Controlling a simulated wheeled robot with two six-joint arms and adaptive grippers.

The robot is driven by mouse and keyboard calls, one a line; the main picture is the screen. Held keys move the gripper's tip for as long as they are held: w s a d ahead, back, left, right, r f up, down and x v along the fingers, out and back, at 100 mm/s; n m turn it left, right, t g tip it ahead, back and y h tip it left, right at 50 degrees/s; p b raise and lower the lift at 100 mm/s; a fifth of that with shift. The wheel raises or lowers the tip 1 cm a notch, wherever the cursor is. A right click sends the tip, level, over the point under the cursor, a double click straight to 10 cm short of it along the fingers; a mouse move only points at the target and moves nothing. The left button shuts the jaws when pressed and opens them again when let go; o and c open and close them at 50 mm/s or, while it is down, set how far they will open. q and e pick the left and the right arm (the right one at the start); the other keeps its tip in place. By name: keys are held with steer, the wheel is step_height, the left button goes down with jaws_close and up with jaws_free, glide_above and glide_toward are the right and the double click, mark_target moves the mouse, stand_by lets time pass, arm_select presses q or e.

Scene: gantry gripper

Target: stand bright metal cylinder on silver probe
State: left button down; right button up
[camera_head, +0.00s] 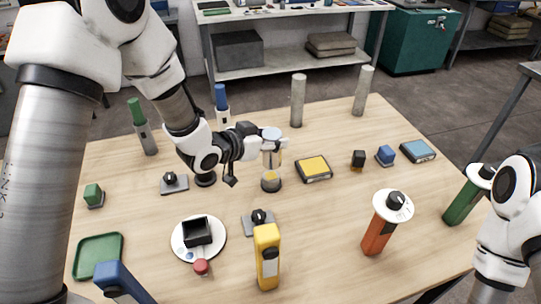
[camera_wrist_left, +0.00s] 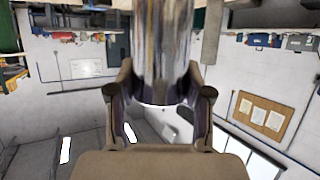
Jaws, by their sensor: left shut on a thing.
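My left gripper (camera_head: 262,146) is shut around the bright metal cylinder (camera_head: 272,135), which is upright near the table's middle. In the left wrist view the cylinder (camera_wrist_left: 161,45) is shiny and streaked with reflections, between the two fingers (camera_wrist_left: 160,95). Directly below the cylinder in the head view is a short, dark-edged round piece (camera_head: 271,183), which may be the silver probe. Whether the cylinder touches it cannot be told. My right gripper is not in view; only part of my right arm shows at the right edge.
Two grey posts (camera_head: 298,100) (camera_head: 363,91) stand at the back. A yellow-topped box (camera_head: 314,168) lies right of the cylinder. A yellow handheld device (camera_head: 267,257), an orange device (camera_head: 380,233) and a white round plate (camera_head: 217,248) are in front. Bare table lies at front centre-right.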

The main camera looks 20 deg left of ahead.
mark_target(265, 154)
arm_select(q)
step_height(265, 154, down, 4)
steer(key=shift+s+a+r, duration=0.1)
steer(key=shift+a, duration=0.05)
steer(key=shift+f, duration=0.35)
steer(key=shift+c, duration=2.4)
jaws_free()
steer(key=shift+r, duration=0.25)
steer(key=v, duration=1.1)
steer(key=shift+s+b, duration=0.45)
steer(key=shift+a, duration=0.1)
